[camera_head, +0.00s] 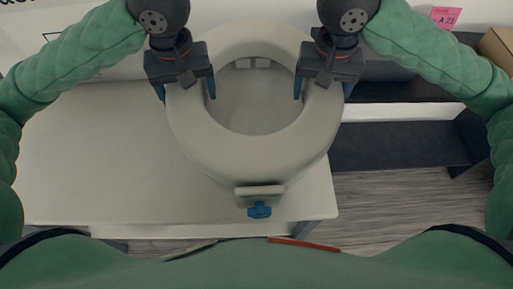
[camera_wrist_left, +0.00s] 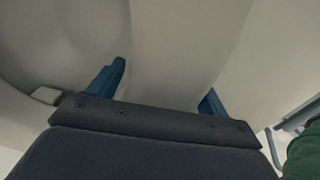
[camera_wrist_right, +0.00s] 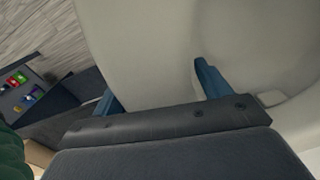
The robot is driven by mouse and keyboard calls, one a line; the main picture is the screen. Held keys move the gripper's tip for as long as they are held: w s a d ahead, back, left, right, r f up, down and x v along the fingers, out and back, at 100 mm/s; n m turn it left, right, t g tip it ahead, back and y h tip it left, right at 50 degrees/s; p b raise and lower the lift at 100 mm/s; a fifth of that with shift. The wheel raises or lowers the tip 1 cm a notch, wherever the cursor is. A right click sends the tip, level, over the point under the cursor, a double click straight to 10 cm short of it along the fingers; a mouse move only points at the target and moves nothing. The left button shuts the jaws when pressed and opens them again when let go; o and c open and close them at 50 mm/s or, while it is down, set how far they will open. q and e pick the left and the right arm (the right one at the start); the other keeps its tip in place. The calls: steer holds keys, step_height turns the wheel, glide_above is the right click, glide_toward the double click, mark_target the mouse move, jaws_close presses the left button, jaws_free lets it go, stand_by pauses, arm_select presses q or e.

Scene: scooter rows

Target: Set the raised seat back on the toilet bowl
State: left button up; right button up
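The raised seat (camera_head: 250,150) is a thick off-white ring with a front clamp and a blue knob (camera_head: 260,211). It lies level over the right end of a white bench in the head view. My left gripper (camera_head: 186,90) straddles its left rim, one blue finger inside the hole and one outside. My right gripper (camera_head: 323,90) straddles the right rim in the same way. Both wrist views show the rim filling the gap between the fingers, against or very near both. I cannot tell whether the seat's underside touches anything. I cannot make out a separate toilet bowl.
The white bench top (camera_head: 90,150) is bare on the left. A dark low shelf (camera_head: 390,145) stands to the right, with wooden floor (camera_head: 385,205) in front. A pink label (camera_head: 445,18) and a cardboard box (camera_head: 497,48) are at the back right.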

arm_select(q)
steer(key=shift+o, duration=1.3)
arm_select(e)
steer(key=shift+o, duration=1.3)
arm_select(q)
steer(key=shift+r, duration=0.1)
step_height(320, 180, up, 12)
steer(key=shift+f, duration=0.15)
arm_select(e)
steer(key=shift+r, duration=6)
